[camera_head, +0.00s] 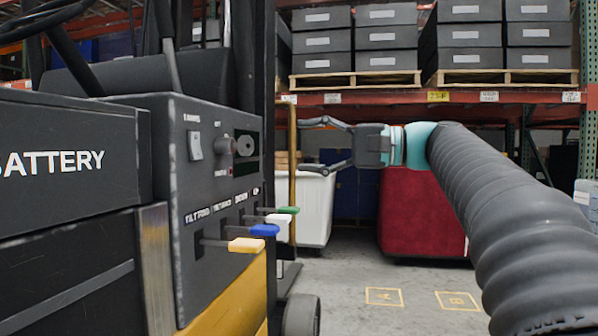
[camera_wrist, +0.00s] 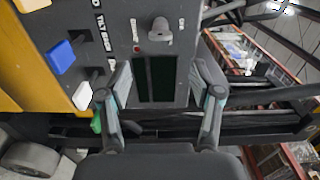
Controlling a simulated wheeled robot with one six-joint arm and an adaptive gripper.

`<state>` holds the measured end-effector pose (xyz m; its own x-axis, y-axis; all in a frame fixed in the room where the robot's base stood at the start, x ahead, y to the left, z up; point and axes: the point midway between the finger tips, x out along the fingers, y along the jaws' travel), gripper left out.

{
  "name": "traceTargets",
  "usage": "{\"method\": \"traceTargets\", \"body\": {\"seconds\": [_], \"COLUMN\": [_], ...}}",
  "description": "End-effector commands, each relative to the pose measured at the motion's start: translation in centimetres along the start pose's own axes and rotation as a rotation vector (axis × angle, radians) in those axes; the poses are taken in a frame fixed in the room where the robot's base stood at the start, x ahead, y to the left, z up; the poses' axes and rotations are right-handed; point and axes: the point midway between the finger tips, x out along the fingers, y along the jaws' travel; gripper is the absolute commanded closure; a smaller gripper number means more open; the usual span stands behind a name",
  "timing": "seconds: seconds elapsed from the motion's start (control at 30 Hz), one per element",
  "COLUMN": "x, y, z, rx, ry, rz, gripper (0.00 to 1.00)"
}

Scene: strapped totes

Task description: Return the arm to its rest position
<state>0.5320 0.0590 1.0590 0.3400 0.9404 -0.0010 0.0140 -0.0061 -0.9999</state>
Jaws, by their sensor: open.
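My gripper (camera_head: 311,145) is at the end of my arm, which reaches in from the right in the head view. Its two fingers are spread and empty, pointing left toward a forklift's control panel (camera_head: 212,178). In the wrist view my gripper (camera_wrist: 166,88) shows both fingers apart, with the panel's dark display (camera_wrist: 156,78) seen between them. I cannot tell the exact gap, but nothing is held.
The panel has a knob (camera_head: 243,147), a switch (camera_head: 194,146) and several levers, including an orange one (camera_head: 246,245) and a blue one (camera_head: 265,230). A red bin (camera_head: 420,215) and a white bin (camera_head: 314,208) stand behind. Racks hold grey totes (camera_head: 381,39). Floor is open between.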

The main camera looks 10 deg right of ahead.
Motion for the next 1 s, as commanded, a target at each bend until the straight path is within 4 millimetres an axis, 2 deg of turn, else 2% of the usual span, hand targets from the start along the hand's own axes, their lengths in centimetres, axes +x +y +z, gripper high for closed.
{"method": "traceTargets", "body": {"seconds": [0.17, 0.23, 0.27, 0.37, 0.4, 0.47, 0.5, 0.57, 0.7, 0.8, 1.0], "x": [0.0, -0.1, -0.2, -0.9, -1.4, -2.2, -2.7, -3.6, -6.1, -8.1, -12.1], "y": [0.2, 2.1, 3.3, 8.6, 11.1, 14.9, 17.2, 20.7, 27.6, 31.5, 37.0], "z": [-0.9, -2.4, -3.1, -5.4, -5.8, -5.9, -5.5, -4.5, -0.3, 3.5, 11.4], "rx": [-0.028, -0.028, -0.022, 0.009, 0.019, 0.025, 0.024, 0.012, -0.052, -0.129, -0.330], "ry": [0.039, 0.091, 0.115, 0.197, 0.233, 0.279, 0.303, 0.326, 0.340, 0.316, 0.216], "rz": [0.010, 0.063, 0.090, 0.210, 0.274, 0.383, 0.459, 0.577, 0.848, 1.030, 1.323], "gripper": [0.35, 0.35, 0.35, 0.35, 0.35, 0.35, 0.35, 0.35, 0.35, 0.35, 0.35]}}
